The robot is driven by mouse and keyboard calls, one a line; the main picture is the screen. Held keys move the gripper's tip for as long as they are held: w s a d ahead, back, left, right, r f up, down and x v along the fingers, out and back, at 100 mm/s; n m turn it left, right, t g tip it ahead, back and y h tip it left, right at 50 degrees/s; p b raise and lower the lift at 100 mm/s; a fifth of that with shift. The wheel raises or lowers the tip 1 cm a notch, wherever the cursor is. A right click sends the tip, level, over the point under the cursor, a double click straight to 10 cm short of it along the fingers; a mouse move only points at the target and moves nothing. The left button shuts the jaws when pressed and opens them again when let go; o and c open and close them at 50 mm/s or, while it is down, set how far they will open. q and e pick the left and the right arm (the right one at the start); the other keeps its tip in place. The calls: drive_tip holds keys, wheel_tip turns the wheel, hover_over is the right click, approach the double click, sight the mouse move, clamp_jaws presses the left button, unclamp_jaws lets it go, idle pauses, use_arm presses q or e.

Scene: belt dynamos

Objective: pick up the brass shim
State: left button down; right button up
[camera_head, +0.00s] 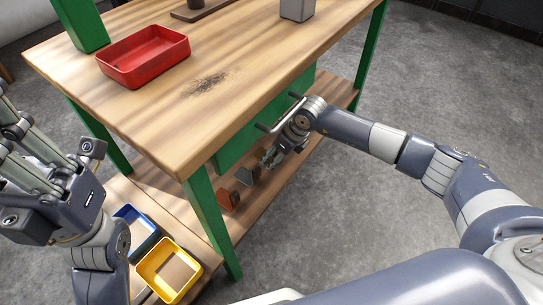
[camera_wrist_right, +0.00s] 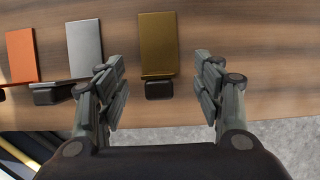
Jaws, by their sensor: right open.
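The brass shim (camera_wrist_right: 158,38) is a flat gold-brown plate at the top middle of the right wrist view, with a black block at its near end. It is above a wooden surface. My right gripper (camera_wrist_right: 161,62) is open, one finger to each side of the shim, with gaps on both sides and nothing held. In the head view my right gripper (camera_head: 271,157) reaches in at the bench's lower shelf, and I cannot make out the brass shim behind it. My left gripper (camera_head: 22,130) is at the left edge, and its fingers' opening is unclear.
A silver plate (camera_wrist_right: 85,48) and an orange plate (camera_wrist_right: 22,55) stand left of the brass shim, the silver one close to my left-hand finger. A grey bar handle (camera_head: 281,113) is above my right gripper. Yellow (camera_head: 192,283) and blue trays (camera_head: 150,241) are lower left.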

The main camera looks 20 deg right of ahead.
drive_tip(key=shift+w+a+f, duration=0.2)
drive_tip(key=shift+w+a, duration=0.45)
drive_tip(key=shift+w, duration=0.1)
drive_tip(key=shift+w+f+b, duration=0.1)
drive_tip(key=shift+f+b, duration=0.35)
drive_tip(key=shift+b, duration=0.2)
drive_tip(key=c, duration=1.3)
drive_tip(key=shift+o, duration=0.2)
drive_tip(key=shift+r, duration=0.15)
